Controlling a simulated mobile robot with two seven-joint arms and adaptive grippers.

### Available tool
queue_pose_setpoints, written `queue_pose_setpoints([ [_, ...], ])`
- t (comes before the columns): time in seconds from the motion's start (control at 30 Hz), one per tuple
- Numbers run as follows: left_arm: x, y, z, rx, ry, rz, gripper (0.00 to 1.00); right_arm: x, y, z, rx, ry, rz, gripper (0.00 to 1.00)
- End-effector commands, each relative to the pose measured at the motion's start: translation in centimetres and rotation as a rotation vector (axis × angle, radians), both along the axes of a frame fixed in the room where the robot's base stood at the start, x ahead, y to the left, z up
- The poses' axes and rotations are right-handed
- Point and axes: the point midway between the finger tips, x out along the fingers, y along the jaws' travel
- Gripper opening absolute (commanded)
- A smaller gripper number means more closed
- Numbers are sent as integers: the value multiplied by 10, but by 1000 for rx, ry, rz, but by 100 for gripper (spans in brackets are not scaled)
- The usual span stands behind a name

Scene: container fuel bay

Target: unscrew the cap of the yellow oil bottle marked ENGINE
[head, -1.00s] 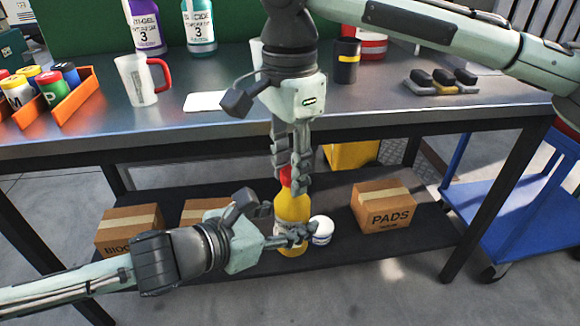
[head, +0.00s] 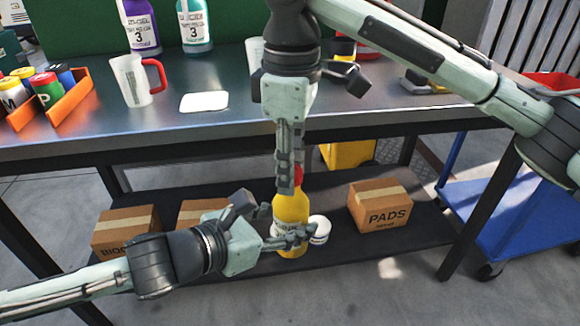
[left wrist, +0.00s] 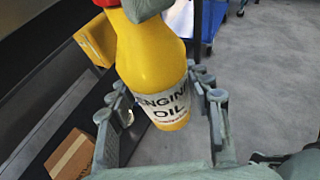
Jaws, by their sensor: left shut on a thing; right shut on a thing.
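The yellow oil bottle (head: 292,207) stands upright in the head view, held in front of the bench's lower shelf. Its label reads ENGINE OIL in the left wrist view (left wrist: 150,62). My left gripper (head: 300,236) is shut around the bottle's lower body at the label. My right gripper (head: 290,182) points straight down from above and is shut on the red cap (head: 298,175). Its fingers hide part of the cap. A bit of red shows at the top edge of the left wrist view (left wrist: 105,3).
A white round container (head: 320,230) is right behind the bottle. Cardboard boxes stand on the lower shelf (head: 340,248), one marked PADS (head: 380,207). The bench top (head: 215,125) carries a jug (head: 130,82), an orange rack (head: 62,105) and a white pad (head: 204,102). A blue cart (head: 500,210) stands right.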

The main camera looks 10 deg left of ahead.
Motion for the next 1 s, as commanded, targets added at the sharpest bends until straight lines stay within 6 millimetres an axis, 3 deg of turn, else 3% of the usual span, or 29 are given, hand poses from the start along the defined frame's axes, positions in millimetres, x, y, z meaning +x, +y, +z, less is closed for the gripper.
queue_pose_setpoints([
  [0.3, -1, -1, 1, -1, -2, -2, 0, 5, -1, 0, -3, -8, 821, 0],
  [0.5, -1, 0, 1, 0, -1, -1, 0, 8, -2, 1, -6, -9, 1248, 0],
  [1.0, 0, 0, 0, 1, -1, 1, 0, 7, -2, 1, -5, -8, 1236, 0],
])
